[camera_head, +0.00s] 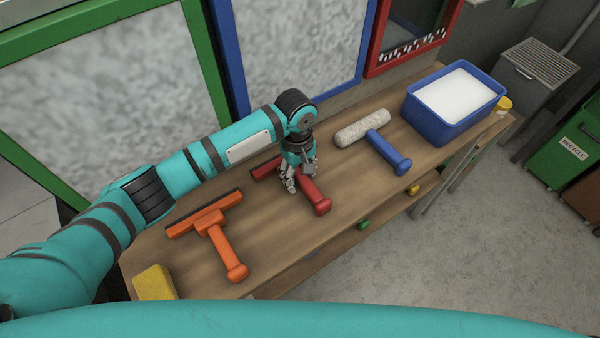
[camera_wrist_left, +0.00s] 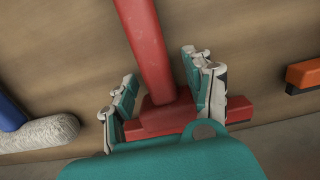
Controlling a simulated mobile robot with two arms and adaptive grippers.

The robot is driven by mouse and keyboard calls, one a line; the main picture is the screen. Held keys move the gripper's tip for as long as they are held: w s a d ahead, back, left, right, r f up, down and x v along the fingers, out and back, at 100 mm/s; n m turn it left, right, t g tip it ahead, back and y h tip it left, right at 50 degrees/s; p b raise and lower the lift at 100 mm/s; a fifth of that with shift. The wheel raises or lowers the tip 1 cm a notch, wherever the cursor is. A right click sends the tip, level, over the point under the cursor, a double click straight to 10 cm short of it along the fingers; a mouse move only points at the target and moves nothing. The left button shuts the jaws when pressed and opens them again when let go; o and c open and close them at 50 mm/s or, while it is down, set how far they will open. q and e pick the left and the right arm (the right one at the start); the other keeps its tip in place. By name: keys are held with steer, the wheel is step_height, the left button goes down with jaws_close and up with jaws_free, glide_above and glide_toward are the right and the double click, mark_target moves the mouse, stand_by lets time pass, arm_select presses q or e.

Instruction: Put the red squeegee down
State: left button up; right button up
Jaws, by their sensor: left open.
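The red squeegee (camera_head: 318,201) lies on the wooden bench (camera_head: 262,245), its handle toward the front edge and its head partly hidden behind my left gripper (camera_head: 297,185). In the left wrist view the red squeegee (camera_wrist_left: 147,45) rests on the wood, with its handle running up the picture and its crosswise head at the bottom. My left gripper (camera_wrist_left: 160,95) is open, with one finger on each side of the handle near the head. Gaps show between the fingers and the handle. My right gripper is not in view.
An orange squeegee (camera_head: 221,244) lies to the left and a yellow sponge (camera_head: 154,283) at the bench's left end. A blue-handled roller (camera_head: 384,149) and a blue tub (camera_head: 437,125) with white contents are to the right. Framed panels stand behind the bench.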

mark_target(298, 172)
arm_select(q)
step_height(298, 172, up, 12)
steer(key=b, duration=0.1)
steer(key=shift+w+a+r, duration=0.15)
steer(key=shift+w+a, duration=0.1)
steer(key=shift+w, duration=0.05)
stand_by(0.6)
